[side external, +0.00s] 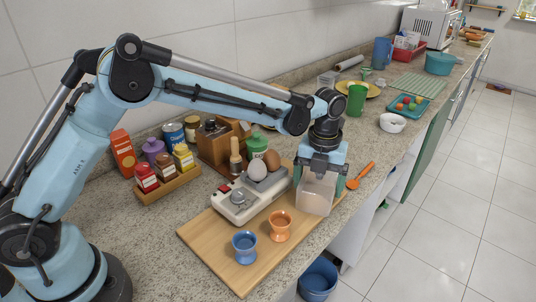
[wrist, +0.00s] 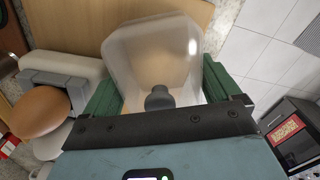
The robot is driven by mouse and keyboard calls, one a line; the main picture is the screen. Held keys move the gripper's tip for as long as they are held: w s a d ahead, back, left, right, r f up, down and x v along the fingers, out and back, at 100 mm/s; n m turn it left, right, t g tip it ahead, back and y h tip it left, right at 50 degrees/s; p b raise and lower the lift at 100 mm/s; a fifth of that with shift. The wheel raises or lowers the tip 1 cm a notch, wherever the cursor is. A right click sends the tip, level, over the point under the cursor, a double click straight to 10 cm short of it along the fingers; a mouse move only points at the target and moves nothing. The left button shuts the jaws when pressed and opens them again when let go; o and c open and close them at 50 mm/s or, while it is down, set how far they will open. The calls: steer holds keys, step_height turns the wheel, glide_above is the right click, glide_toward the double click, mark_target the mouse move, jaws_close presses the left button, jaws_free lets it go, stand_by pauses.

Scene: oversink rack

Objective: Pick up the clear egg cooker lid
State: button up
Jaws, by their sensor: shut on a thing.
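The clear egg cooker lid (side external: 315,194) is a translucent, box-like cover with a dark knob. My gripper (side external: 318,174) is shut on it at the right end of the wooden board. In the wrist view the lid (wrist: 150,50) sits between the green fingers of my gripper (wrist: 158,95), with its knob toward my palm. Whether the lid's rim touches the board is hard to tell. The white egg cooker (side external: 240,202) stands just left of the lid, holding a white egg (side external: 257,168) and a brown egg (side external: 271,160).
A blue egg cup (side external: 244,246) and an orange egg cup (side external: 280,225) stand on the front of the wooden board (side external: 212,237). An orange spoon (side external: 361,175) lies right of my gripper. A spice rack (side external: 167,186) is at the left. The counter drops off to the floor at the right.

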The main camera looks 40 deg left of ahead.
steer(key=shift+r, duration=0.15)
steer(key=shift+r, duration=0.3)
steer(key=r, duration=0.3)
steer(key=shift+s+d+r, duration=0.15)
steer(key=shift+d+r, duration=0.05)
steer(key=shift+r, duration=0.15)
steer(key=s+d+r, duration=0.6)
steer(key=s+d, duration=0.1)
steer(key=s, duration=0.1)
step_height(320, 180, up, 6)
steer(key=r, duration=0.1)
steer(key=w+a+f+n, duration=0.1)
steer(key=a+n, duration=0.8)
steer(key=n, duration=0.7)
steer(key=w+a+n, duration=0.1)
steer(key=a+n, duration=0.9)
steer(key=n, duration=0.6)
steer(key=shift+m, duration=0.3)
steer(key=shift+d+f, duration=0.2)
steer(key=shift+f, duration=1)
steer(key=shift+d+f, duration=0.15)
steer(key=shift+f, duration=1)
steer(key=shift+f, duration=0.1)
